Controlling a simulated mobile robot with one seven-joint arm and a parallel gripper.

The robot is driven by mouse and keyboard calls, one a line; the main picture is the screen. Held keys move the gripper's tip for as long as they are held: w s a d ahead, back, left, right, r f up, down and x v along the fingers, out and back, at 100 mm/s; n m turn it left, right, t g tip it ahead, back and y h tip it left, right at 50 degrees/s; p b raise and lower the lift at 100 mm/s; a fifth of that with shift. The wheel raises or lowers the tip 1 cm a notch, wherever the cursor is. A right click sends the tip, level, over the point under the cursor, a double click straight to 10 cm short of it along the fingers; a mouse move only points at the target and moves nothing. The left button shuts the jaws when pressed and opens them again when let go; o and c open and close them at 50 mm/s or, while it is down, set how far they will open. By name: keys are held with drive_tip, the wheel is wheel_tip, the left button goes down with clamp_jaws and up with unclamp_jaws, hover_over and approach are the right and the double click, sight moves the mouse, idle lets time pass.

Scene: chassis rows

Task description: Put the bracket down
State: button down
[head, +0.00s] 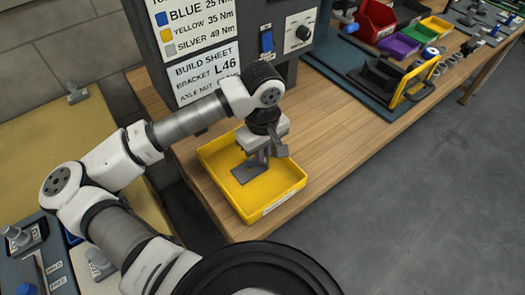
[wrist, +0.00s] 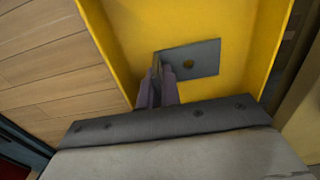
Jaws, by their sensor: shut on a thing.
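The bracket (head: 248,173) is a grey L-shaped metal part inside the yellow tray (head: 287,194). My gripper (head: 263,158) reaches down into the tray and is shut on the bracket's upright leg. In the wrist view the gripper's fingers (wrist: 157,90) pinch this leg, and the bracket's flat leg (wrist: 198,60), with a round hole or mark, lies over the yellow tray floor (wrist: 135,22). The flat leg looks level and close to the floor; I cannot tell whether it touches. The fingers hide part of the upright leg.
The tray stands on a wooden bench (head: 330,122) near its front edge. A grey cabinet with a build sheet (head: 208,75) reading "BRACKET L46" stands behind it. Coloured bins (head: 398,46) and a black-and-yellow fixture (head: 400,80) are farther right. Bench right of the tray is clear.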

drive_tip(key=shift+f+b, duration=0.25)
drive_tip(key=shift+b, duration=0.1)
drive_tip(key=c, duration=1.6)
unclamp_jaws()
drive_tip(key=shift+r, duration=0.1)
wheel_tip(320, 180, up, 12)
drive_tip(key=shift+r+b, duration=0.15)
drive_tip(key=shift+b, duration=0.2)
